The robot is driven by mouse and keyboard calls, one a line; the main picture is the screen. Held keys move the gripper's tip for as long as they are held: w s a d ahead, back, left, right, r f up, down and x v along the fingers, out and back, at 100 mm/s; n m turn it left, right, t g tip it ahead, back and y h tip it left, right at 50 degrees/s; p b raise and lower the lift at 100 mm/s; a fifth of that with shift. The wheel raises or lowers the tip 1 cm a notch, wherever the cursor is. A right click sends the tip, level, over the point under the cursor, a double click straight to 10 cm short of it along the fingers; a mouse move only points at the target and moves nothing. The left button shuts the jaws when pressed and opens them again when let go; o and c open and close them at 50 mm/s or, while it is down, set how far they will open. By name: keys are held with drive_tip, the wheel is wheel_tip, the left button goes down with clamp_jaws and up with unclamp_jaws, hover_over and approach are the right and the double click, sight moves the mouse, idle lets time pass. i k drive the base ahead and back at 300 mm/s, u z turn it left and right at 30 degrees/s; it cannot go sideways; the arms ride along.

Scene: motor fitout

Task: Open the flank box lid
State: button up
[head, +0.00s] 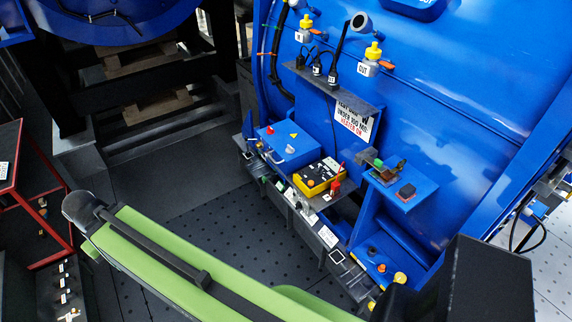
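A blue box (285,148) with a closed-looking top sits at the left end of the low shelf on the flank of the big blue motor housing (430,110). Its top carries a small yellow mark and a pale knob; I take it to be the flank box, though no label on it is readable. The lid appears shut, lying flat. My green arm link (190,262) crosses the lower left foreground, apart from the box in the picture. My gripper cannot be made out in this view.
A yellow-and-black instrument (319,177) stands right of the blue box. A small blue shelf (408,195) with little parts juts out further right. A white warning sign (354,120) hangs above. A red-framed stand (20,190) is at far left. The dark floor (165,185) left of the box is clear.

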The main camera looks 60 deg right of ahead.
sight(287, 131)
drive_tip(key=u, duration=0.35)
drive_tip(key=i, duration=1.2)
drive_tip(key=z, duration=0.3)
